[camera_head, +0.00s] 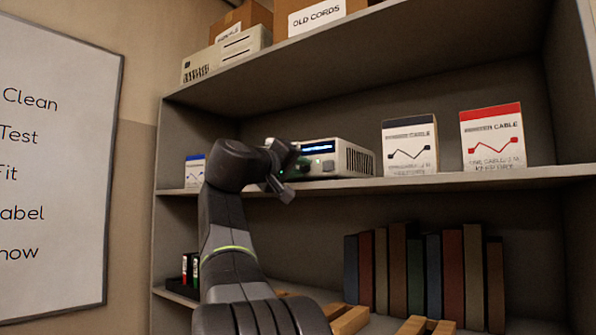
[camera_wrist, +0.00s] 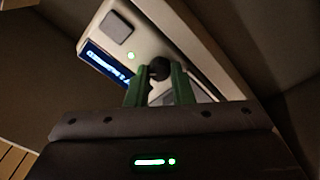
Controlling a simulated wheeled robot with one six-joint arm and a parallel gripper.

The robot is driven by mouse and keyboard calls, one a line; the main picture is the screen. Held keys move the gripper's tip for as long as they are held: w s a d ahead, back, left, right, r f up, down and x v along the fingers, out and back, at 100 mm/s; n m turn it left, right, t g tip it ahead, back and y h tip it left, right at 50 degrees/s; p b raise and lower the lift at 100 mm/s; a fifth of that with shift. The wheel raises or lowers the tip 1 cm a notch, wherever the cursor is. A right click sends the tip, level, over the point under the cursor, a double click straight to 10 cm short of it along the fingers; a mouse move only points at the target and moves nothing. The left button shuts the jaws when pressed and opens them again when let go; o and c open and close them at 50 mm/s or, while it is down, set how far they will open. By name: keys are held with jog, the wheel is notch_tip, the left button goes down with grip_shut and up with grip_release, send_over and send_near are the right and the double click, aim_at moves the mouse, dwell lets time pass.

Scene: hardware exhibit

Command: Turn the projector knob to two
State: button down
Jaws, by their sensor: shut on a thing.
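The projector (camera_head: 357,160) is a pale box with a vented side, standing on the middle shelf. In the wrist view its front face (camera_wrist: 151,38) is tilted, with a lit blue-white display (camera_wrist: 105,63) beside the dark round knob (camera_wrist: 159,67). My gripper (camera_wrist: 159,76) has its two green fingers on either side of the knob and is shut on it. In the head view my gripper (camera_head: 282,178) is at the projector's front and partly covers it. The knob's markings and setting cannot be read.
A square grey button (camera_wrist: 118,27) and a small green light (camera_wrist: 131,55) are on the projector's front. Cable boxes with a black top (camera_head: 410,147) and a red top (camera_head: 493,140) stand to the right. A blue-topped box (camera_head: 195,172) is left. Books (camera_head: 425,275) fill the lower shelf.

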jog(key=shift+f, duration=0.1)
dwell(0.3)
jog(key=c, duration=1.3)
grip_release()
jog(key=b+v, duration=0.3)
jog(key=v, duration=1.1)
jog(key=shift+w+d, duration=0.1)
jog(key=shift+w, duration=0.05)
jog(key=p+x, duration=0.3)
jog(key=x, duration=1)
jog(key=shift+w+d, duration=0.2)
jog(key=shift+w, duration=0.05)
